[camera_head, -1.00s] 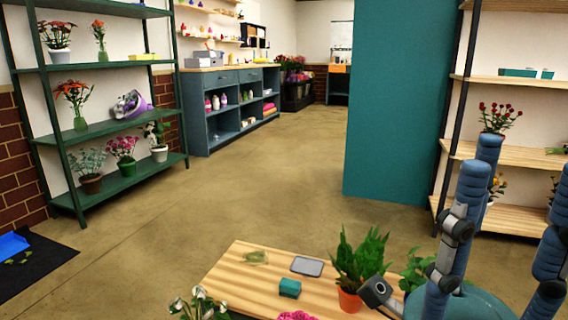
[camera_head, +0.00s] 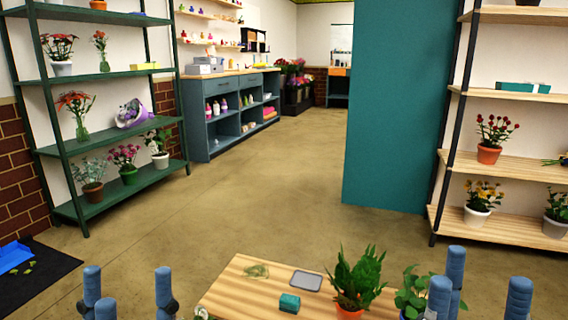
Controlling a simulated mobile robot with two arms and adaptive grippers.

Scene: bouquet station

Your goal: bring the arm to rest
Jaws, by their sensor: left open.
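My left arm's blue links (camera_head: 163,288) stand upright at the bottom left. My right arm's blue links (camera_head: 440,296) stand at the bottom right, at the right end of the wooden table (camera_head: 232,295). Neither gripper shows; both are outside the picture. No held object is visible.
The table bears a green block (camera_head: 289,303), a grey tray (camera_head: 306,281), a fern in an orange pot (camera_head: 350,302) and another leafy plant (camera_head: 414,293). A green shelf (camera_head: 120,127) stands left and a wooden shelf (camera_head: 505,168) right. The floor between is clear.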

